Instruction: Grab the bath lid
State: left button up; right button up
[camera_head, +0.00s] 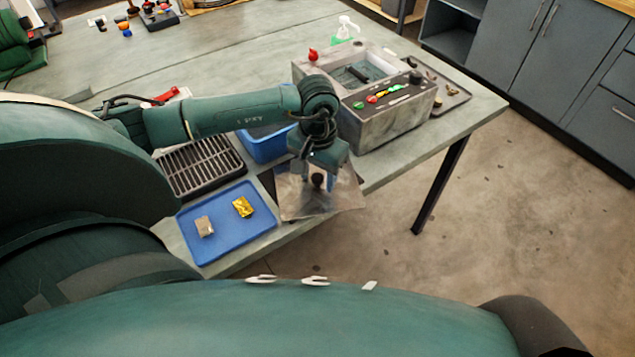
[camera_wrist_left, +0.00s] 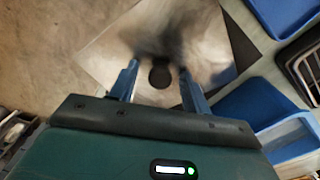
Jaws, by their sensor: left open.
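The bath lid (camera_head: 293,200) is a thin grey metal sheet with a dark round knob (camera_head: 317,181). It lies at the table's front edge, just right of the blue tray, and seems to overhang it. My left gripper (camera_wrist_left: 158,70) is above the lid, pointing down, with its two blue fingers apart. In the left wrist view, the knob (camera_wrist_left: 160,76) shows between the fingers; I cannot tell whether they touch it. A blurred dark patch, perhaps a shadow or reflection, lies on the lid (camera_wrist_left: 108,55) there. My right gripper is not in view.
The grey bath unit (camera_head: 385,125) with an open basin stands behind the lid to the right. A blue tray (camera_head: 200,255) holds a gold and a tan packet. A blue bin (camera_head: 262,148) and a black rack (camera_head: 205,165) stand behind it. Floor is clear at right.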

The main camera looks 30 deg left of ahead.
pick_arm(q)
grip_shut()
dwell(0.4)
jog(key=shift+r, duration=0.15)
